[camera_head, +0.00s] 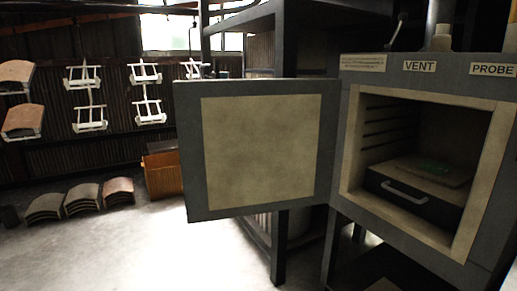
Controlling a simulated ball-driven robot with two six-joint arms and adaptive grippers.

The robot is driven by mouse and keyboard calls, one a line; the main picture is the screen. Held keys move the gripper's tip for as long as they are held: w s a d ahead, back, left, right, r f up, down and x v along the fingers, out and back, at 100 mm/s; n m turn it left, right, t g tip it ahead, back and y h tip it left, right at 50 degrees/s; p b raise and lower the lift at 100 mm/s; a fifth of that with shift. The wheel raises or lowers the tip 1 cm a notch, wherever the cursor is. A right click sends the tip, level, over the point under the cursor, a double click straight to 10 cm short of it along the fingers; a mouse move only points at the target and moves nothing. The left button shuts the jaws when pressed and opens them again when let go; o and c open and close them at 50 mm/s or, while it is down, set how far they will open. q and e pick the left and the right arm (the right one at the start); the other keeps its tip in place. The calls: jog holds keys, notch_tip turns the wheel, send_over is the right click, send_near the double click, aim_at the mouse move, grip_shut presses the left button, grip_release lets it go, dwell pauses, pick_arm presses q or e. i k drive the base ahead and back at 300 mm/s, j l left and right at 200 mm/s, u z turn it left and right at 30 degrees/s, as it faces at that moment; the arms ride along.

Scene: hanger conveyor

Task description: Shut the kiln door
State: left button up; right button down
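The kiln (357,127) stands at the right, with a dark grey front and a pale lined opening. Its door (262,150) is swung wide open to the left, its pale inner panel facing me. Inside the chamber is a dark tray (414,202) with a light handle (405,192). A flat slab with a greenish patch (433,168) lies on top of it. Neither of my grippers shows in this view. The door's outer face is hidden.
Labels reading VENT (419,66) and PROBE (493,70) sit above the opening. Stacks of curved tiles (82,198) stand on the floor at left, near an orange-brown box (162,174). White hangers (90,119) hang behind. The floor (150,240) left of the door is clear.

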aim_at(251, 146)
jog(key=i+z, duration=0.1)
jog(key=z, duration=0.35)
jog(key=j+z, duration=0.15)
jog(key=z, duration=0.3)
jog(key=i+j+z, duration=0.1)
jog(key=z, duration=0.35)
jog(key=j+z, duration=0.1)
jog(key=z, duration=0.35)
jog(key=j+z, duration=0.2)
jog(key=j, duration=0.25)
jog(key=j+z, duration=0.2)
jog(key=j, duration=0.2)
jog(key=j+z, duration=0.2)
jog(key=j, duration=0.25)
jog(key=j+z, duration=0.2)
jog(key=j, duration=0.2)
jog(key=k+j+z, duration=0.15)
jog(key=j, duration=0.25)
jog(key=k+j+z, duration=0.2)
jog(key=j, duration=0.25)
jog(key=j+z, duration=0.2)
jog(key=j, duration=0.2)
jog(key=k+j, duration=0.15)
jog(key=j, duration=0.15)
jog(key=k+j, duration=0.15)
jog(key=j, duration=0.2)
jog(key=k+j, duration=0.15)
jog(key=j, duration=0.15)
jog(key=k+j, duration=0.15)
jog(key=j, duration=0.2)
